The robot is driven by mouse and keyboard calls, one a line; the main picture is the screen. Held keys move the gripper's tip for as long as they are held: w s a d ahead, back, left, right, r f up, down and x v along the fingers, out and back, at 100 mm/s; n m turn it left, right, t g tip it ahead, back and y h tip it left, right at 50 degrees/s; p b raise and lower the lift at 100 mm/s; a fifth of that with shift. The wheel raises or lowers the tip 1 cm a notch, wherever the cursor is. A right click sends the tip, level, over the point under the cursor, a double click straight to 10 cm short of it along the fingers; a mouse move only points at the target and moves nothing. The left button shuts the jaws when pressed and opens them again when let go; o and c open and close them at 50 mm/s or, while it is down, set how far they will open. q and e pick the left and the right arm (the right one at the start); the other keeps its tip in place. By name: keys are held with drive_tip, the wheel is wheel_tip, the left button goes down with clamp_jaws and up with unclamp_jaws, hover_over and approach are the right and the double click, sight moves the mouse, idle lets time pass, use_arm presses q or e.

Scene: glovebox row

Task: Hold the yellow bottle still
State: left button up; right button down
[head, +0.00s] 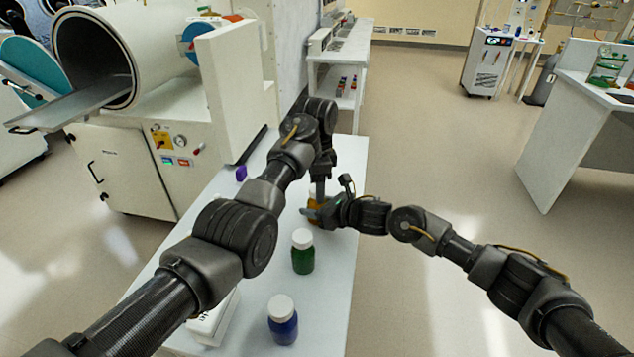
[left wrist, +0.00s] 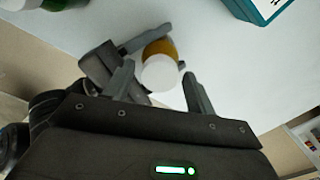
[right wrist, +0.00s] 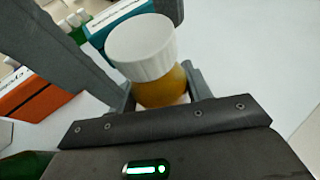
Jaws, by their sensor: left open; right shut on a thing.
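The yellow bottle (head: 313,208) stands upright on the white bench, mostly hidden by my arms in the head view. Its amber body (right wrist: 162,90) and white ribbed cap (right wrist: 140,47) show clearly in the right wrist view. My right gripper (right wrist: 160,92) is shut on its body, one finger on each side. My left gripper (left wrist: 158,80) points down over the bottle and is open, with its fingers on either side of the white cap (left wrist: 160,73) and gaps visible in the left wrist view.
A green bottle (head: 302,257) and a blue bottle (head: 282,325) with white caps stand nearer on the bench. A white box (head: 212,320) lies at the near left. A teal box (left wrist: 262,8) and an orange box (right wrist: 42,97) stand close by. The glovebox (head: 140,170) borders the left.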

use_arm(q)
drive_tip(key=c, duration=1)
drive_tip(key=n, duration=0.3)
drive_tip(key=o, duration=1.1)
drive_tip(key=shift+c, duration=0.2)
drive_tip(key=shift+r, duration=0.15)
